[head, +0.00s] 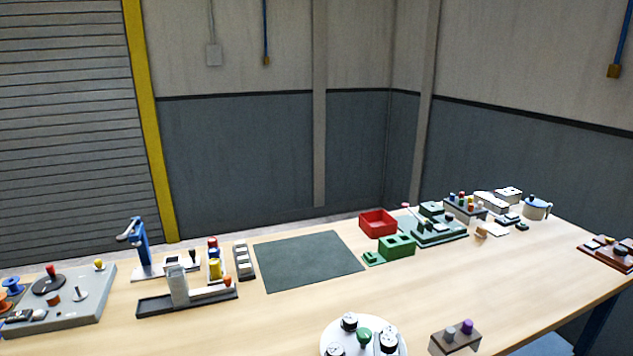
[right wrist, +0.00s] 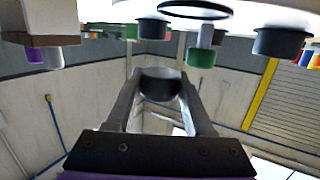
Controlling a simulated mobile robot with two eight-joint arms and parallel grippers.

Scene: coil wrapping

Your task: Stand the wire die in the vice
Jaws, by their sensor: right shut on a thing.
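My right gripper (right wrist: 160,88) is shut on a dark round cup-like piece (right wrist: 160,82), which looks like the wire die. In the head view this piece (head: 388,342) shows at the bottom edge, over the right side of a round white tray (head: 329,331). I cannot tell whether it touches the tray. Other dark round pieces (head: 349,322) and a green knob (head: 364,337) are on the tray. A dark-based fixture with an upright grey block (head: 179,284) and an orange knob, at the left, looks like the vice. My left gripper is not in view.
A brown block (head: 440,345) with grey and purple pegs stands right of the tray. A dark green mat (head: 308,261) lies bare mid-table. A red bin (head: 377,222) and green blocks (head: 397,246) stand behind. A blue press (head: 141,245) stands behind the fixture.

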